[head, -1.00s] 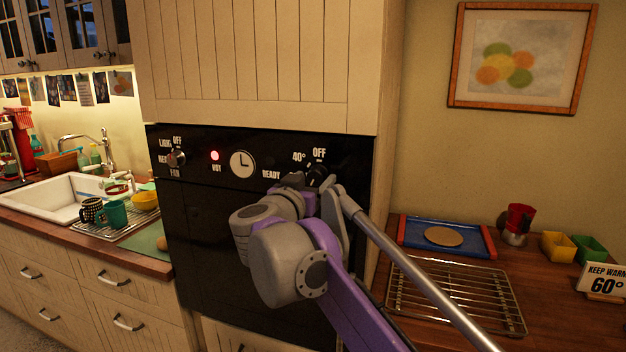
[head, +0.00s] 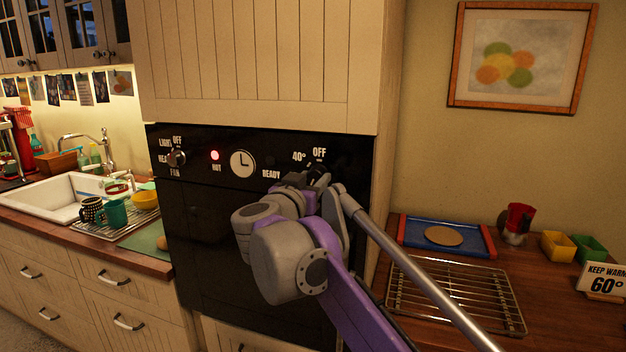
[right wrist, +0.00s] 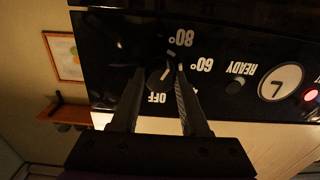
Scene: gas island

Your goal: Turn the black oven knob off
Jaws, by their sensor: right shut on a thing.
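The black oven knob (right wrist: 158,78) is on the black control panel, with OFF, 60° and 80° printed around it in the right wrist view, which is upside down. A pale mark shows on the knob, but I cannot tell surely which label it points at. My right gripper (right wrist: 160,80) has one finger on each side of the knob and is shut on it. In the head view the gripper (head: 318,182) covers most of the knob, just below the OFF label. My left gripper is not in view.
A second knob (head: 176,157) is at the panel's left. A red HOT lamp (head: 215,155) is lit beside the clock (head: 242,163). A wire rack (head: 455,295) and blue tray (head: 408,240) lie on the right counter. The sink (head: 75,197) is at left.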

